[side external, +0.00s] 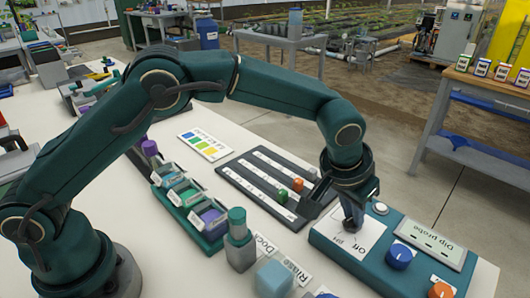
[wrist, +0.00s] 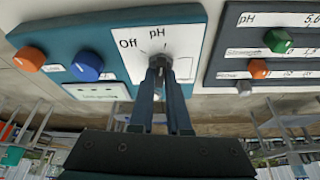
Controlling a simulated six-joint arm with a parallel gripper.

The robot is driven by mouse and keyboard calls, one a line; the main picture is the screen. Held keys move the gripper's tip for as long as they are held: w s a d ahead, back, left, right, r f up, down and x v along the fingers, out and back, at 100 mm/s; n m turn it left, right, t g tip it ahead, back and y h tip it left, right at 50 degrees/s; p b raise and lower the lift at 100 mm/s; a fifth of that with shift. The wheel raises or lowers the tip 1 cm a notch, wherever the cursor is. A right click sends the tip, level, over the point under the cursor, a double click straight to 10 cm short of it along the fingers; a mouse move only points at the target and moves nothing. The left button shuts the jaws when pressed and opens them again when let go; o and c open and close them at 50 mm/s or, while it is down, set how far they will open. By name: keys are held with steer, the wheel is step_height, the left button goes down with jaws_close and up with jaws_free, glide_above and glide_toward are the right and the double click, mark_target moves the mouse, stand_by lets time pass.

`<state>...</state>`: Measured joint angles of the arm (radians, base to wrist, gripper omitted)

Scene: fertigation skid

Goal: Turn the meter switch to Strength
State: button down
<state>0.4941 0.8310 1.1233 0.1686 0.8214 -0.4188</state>
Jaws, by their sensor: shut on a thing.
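The teal meter box (side external: 375,262) stands at the right of the table. Its white switch plate (side external: 338,236) carries the labels "Off" and "pH"; both also read on the plate in the wrist view (wrist: 133,68). My gripper (side external: 352,225) points down onto this plate. In the wrist view my gripper (wrist: 160,75) is shut on the dark meter switch (wrist: 158,58), with a finger on each side. The fingers hide much of the switch, so I cannot tell which label it points to.
On the meter box are a blue knob (side external: 400,257), an orange knob (side external: 440,290), a white button (side external: 381,208) and a display reading "Dip probe" (side external: 430,240). A dark slider board (side external: 262,180) lies close to my gripper.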

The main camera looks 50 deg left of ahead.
steer(key=m, duration=0.2)
steer(key=m+h, duration=0.1)
steer(key=m, duration=0.1)
steer(key=m+g+h, duration=0.1)
steer(key=m, duration=0.1)
steer(key=shift+w+a, duration=0.2)
steer(key=shift+a, duration=0.1)
steer(key=m+g+h, duration=0.1)
steer(key=m, duration=0.2)
steer(key=shift+w+m, duration=0.1)
steer(key=shift+m, duration=0.2)
steer(key=shift+w+m+g+h, duration=0.1)
steer(key=shift+m+g+h, duration=0.4)
steer(key=shift+m, duration=1.1)
steer(key=c, duration=0.9)
jaws_free()
steer(key=shift+a+r, duration=0.1)
steer(key=shift+v, duration=2.5)
